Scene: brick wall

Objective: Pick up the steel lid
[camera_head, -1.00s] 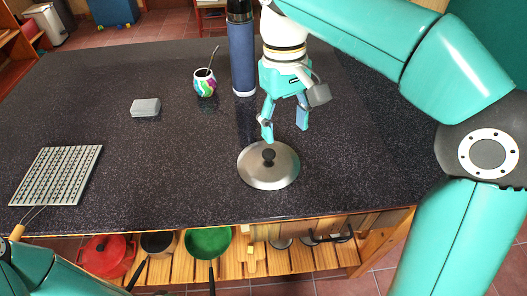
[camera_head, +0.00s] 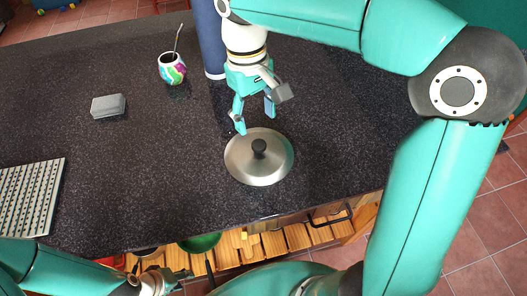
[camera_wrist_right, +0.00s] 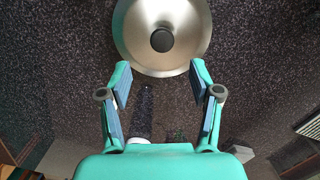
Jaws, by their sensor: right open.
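The steel lid (camera_head: 258,172) lies flat on the dark speckled counter, its black knob (camera_head: 259,148) pointing up. My right gripper (camera_head: 255,121) points down above the counter, just behind the lid, open and empty. In the right wrist view the lid (camera_wrist_right: 160,15) is beyond the two spread fingertips (camera_wrist_right: 160,72), with its knob (camera_wrist_right: 162,40) roughly centred between them and not touched. My left gripper (camera_head: 165,281) shows at the bottom of the head view, low by the counter's front edge and far from the lid; its fingers are too unclear to read.
A blue bottle (camera_head: 210,45) stands close behind my right gripper. A colourful mate cup (camera_head: 172,69) with a straw, a grey box (camera_head: 108,106) and a metal rack (camera_head: 30,195) are on the left. The counter around the lid is clear. Pans sit on a wooden shelf below.

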